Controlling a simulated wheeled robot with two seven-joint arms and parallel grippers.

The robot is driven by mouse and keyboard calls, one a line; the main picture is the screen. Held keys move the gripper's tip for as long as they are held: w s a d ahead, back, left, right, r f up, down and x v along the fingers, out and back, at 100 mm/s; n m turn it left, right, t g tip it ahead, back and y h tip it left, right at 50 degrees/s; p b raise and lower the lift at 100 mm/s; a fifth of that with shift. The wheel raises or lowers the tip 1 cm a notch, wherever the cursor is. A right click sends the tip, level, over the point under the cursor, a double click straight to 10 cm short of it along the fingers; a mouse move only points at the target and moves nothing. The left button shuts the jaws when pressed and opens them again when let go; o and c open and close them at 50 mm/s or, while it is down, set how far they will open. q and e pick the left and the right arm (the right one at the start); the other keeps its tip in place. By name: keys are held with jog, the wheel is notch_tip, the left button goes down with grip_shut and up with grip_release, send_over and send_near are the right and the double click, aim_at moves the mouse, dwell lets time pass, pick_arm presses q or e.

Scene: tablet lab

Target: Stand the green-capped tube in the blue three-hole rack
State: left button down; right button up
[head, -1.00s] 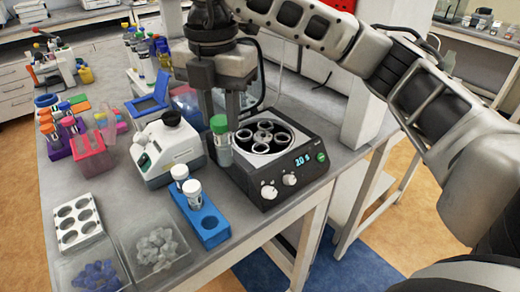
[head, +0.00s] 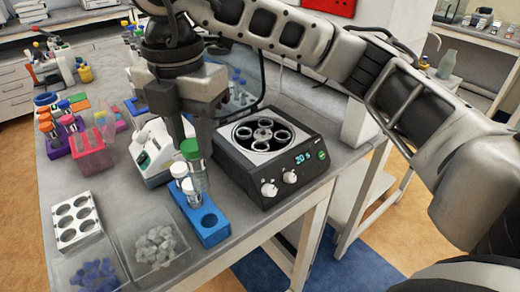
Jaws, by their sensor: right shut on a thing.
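The green-capped tube (head: 200,176) hangs upright from my right gripper (head: 195,138), which is shut on it near the green cap. The blue three-hole rack (head: 213,236) stands near the table's front edge. Two white-capped tubes (head: 179,170) stand in its back and middle holes; its front hole is open and empty. The held tube is over or just behind the rack and overlaps the white-capped tubes in the picture. Its lower end is close to them, and I cannot tell whether they touch. My left gripper is not in view.
A centrifuge-like device (head: 275,188) with a round rotor stands right of the rack. A white instrument (head: 150,155) stands behind left. A white six-hole block (head: 76,240), clear trays of grey pieces (head: 155,245) and blue pieces (head: 97,273) lie left.

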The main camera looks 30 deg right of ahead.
aim_at(201, 185)
jog(key=shift+f+b, duration=1.2)
jog(key=shift+f, duration=0.55)
jog(key=shift+f, duration=0.1)
notch_tip(201, 185, down, 4)
jog(key=b, duration=0.4)
jog(key=shift+f, duration=0.1)
jog(key=shift+f, duration=0.1)
jog(key=shift+f+b, duration=0.4)
jog(key=shift+b, duration=0.1)
jog(key=shift+f, duration=0.15)
jog(key=shift+f+b, duration=0.5)
jog(key=shift+b, duration=0.1)
